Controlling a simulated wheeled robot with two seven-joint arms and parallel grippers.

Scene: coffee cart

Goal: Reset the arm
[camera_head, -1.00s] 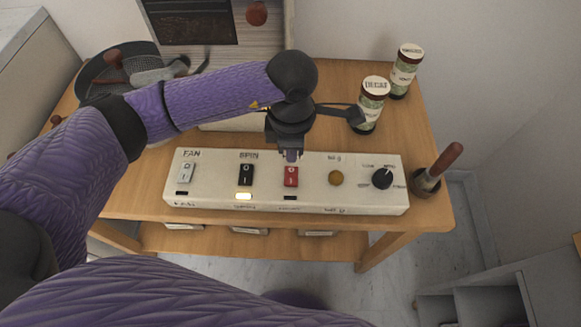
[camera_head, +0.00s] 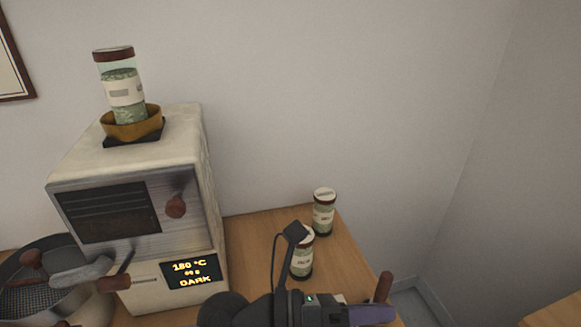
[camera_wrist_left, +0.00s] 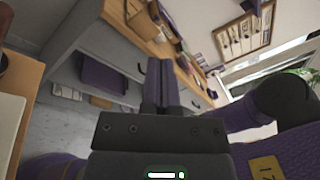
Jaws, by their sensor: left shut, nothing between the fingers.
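My left gripper (camera_head: 378,314) is at the bottom edge of the head view, in front of the wooden table, with its fingers pointing right. In the left wrist view its two purple fingers (camera_wrist_left: 176,72) lie together, shut and empty. It holds nothing and appears clear of the jars. Most of the left arm is below the head view. My right gripper is not seen in either view.
A roaster (camera_head: 130,215) with a display (camera_head: 190,272) reading 180 °C DARK stands left. A jar (camera_head: 123,90) sits in a yellow bowl (camera_head: 132,125) on top. Two labelled jars (camera_head: 324,212) (camera_head: 303,258) stand near the gripper. A wooden handle (camera_head: 384,287) rises beside the fingers.

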